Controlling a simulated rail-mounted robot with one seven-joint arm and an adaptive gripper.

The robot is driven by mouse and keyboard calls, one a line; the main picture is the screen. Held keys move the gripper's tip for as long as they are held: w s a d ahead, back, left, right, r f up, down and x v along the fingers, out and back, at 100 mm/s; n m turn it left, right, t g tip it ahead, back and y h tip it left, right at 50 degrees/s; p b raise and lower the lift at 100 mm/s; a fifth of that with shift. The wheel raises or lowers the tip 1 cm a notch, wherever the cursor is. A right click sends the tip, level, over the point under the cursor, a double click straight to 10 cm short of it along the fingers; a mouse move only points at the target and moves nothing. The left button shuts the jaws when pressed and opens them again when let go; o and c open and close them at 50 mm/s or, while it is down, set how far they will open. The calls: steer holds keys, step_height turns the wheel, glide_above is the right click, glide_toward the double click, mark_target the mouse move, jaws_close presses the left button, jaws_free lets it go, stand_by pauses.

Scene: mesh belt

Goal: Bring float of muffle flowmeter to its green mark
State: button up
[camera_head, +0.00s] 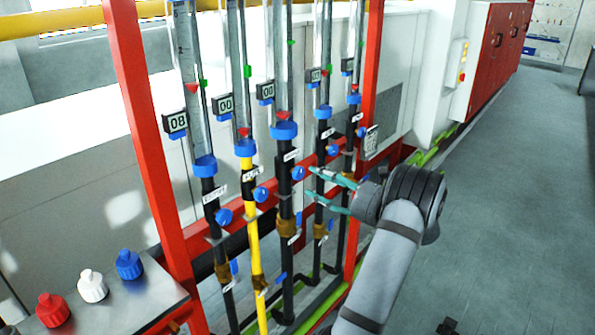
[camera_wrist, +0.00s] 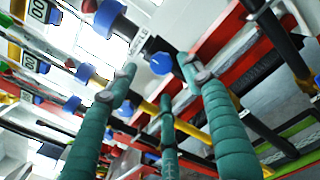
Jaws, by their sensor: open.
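Several glass flowmeter tubes stand in a row on a red frame, with red floats and green marks. The leftmost tube has its red float (camera_head: 191,88) close to its green mark (camera_head: 204,83), and its display (camera_head: 175,122) reads 08. The second tube's float (camera_head: 244,132) and the middle tube's float (camera_head: 283,115) sit low, under their green marks. In the wrist view a blue knob (camera_wrist: 162,63) shows between the fingers.
Black pipes and a yellow pipe (camera_head: 252,235) run below the tubes. Other blue knobs (camera_head: 261,194) sit close by. A red post (camera_head: 368,80) stands at the right of the row. Red, white and blue caps (camera_head: 93,286) are at the lower left.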

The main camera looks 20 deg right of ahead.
mark_target(301, 173)
steer(key=p+x, duration=0.2)
steer(key=x, duration=0.5)
steer(key=shift+w+a, duration=0.15)
steer(key=shift+c, duration=0.9)
steer(key=c, duration=1)
